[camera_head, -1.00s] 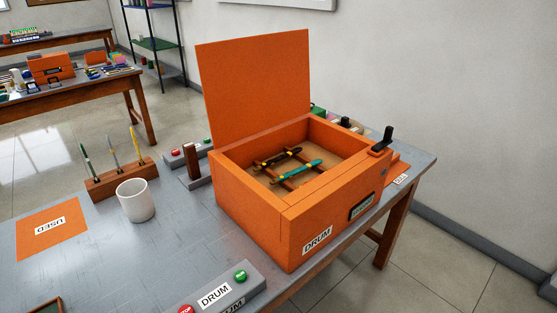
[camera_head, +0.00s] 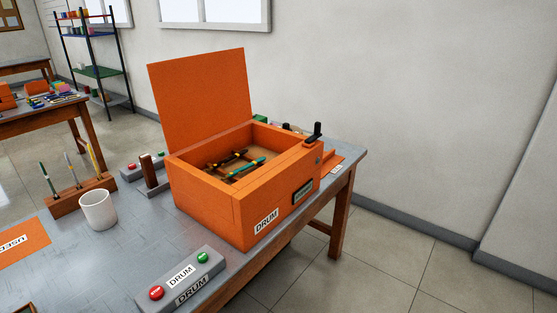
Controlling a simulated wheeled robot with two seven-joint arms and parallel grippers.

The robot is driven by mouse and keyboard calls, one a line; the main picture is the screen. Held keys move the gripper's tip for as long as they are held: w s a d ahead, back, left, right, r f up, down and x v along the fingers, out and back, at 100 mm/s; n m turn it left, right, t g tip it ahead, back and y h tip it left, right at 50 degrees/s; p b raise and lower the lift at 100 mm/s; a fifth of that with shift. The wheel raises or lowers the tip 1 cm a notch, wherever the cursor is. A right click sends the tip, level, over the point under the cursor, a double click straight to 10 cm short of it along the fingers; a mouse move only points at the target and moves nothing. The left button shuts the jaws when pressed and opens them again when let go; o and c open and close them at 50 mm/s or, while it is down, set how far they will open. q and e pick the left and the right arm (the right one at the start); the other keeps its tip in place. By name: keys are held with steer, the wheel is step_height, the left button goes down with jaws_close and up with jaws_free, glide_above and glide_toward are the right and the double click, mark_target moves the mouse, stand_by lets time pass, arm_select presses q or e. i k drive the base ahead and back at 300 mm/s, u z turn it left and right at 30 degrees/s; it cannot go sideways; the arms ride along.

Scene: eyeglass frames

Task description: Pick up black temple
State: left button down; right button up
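An open orange drum box (camera_head: 210,217) stands on the grey table, its lid (camera_head: 200,100) raised at the back. Inside it, a dark, black-looking temple (camera_head: 226,158) with yellowish bands lies across brown supports. A teal temple (camera_head: 246,167) lies beside it, nearer the front right. The dark piece is small, so its exact shape is hard to tell. Neither of my grippers shows in the head view.
A control block with red and green buttons (camera_head: 181,276) sits in front of the box. A white mug (camera_head: 98,210), a wooden brush holder (camera_head: 82,196) and an orange mat (camera_head: 22,243) are to the left. A black lever (camera_head: 315,132) rises at the box's right corner. Floor is clear at right.

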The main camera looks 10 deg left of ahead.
mark_target(219, 164)
steer(key=z, duration=1.2)
steer(key=i, duration=3.3)
steer(key=u, duration=3.9)
